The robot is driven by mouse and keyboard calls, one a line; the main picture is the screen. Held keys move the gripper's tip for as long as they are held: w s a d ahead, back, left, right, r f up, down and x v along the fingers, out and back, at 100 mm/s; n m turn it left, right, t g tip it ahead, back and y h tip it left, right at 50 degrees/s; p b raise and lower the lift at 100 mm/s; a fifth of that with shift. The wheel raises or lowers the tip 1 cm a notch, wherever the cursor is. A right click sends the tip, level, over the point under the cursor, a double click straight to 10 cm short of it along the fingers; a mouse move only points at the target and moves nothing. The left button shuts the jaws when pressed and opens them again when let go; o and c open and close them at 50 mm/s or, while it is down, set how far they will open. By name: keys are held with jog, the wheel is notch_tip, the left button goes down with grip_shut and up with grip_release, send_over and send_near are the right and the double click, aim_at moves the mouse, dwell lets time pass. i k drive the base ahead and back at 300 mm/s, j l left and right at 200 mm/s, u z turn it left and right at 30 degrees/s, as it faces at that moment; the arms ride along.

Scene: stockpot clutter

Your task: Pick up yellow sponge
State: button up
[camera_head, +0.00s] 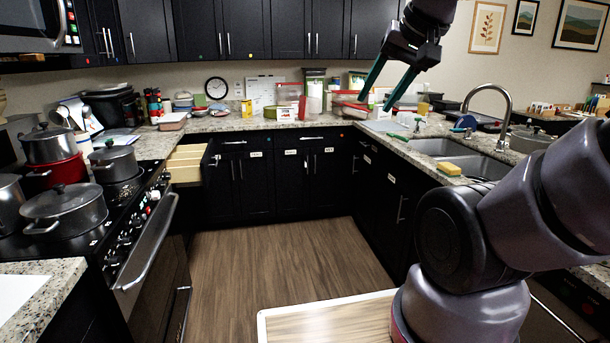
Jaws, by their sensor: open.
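The yellow sponge (449,169) lies on the granite counter at the front edge of the sink, on the right side of the view. It looks yellow with a darker green layer. My gripper (387,98) is raised high in the upper middle right, well above the counter and apart from the sponge. Its two dark green fingers point down and left. They are spread open with nothing between them.
The double sink (445,147) with its curved faucet (493,104) is beside the sponge. Several pots, including a lidded one (64,212), stand on the stove at left. A drawer (187,163) is open. Containers crowd the back counter. The wooden floor (280,262) is clear.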

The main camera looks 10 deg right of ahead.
aim_at(449, 170)
jog(key=i+j+z, duration=0.1)
jog(key=i+z, duration=0.25)
jog(key=i, duration=0.25)
jog(key=i+j+z, duration=0.35)
jog(key=i, duration=0.2)
jog(key=i+j+z, duration=0.35)
jog(key=i, duration=0.2)
jog(key=i+j+z, duration=0.4)
jog(key=z, duration=0.2)
jog(key=i+j+z, duration=0.15)
jog(key=j+z, duration=0.15)
jog(key=i+j+z, duration=0.1)
jog(key=j+z, duration=0.2)
jog(key=j, duration=0.15)
jog(key=i+j+z, duration=0.1)
jog(key=j+z, duration=0.5)
jog(key=j, duration=0.15)
jog(key=j+z, duration=0.2)
jog(key=j, duration=0.6)
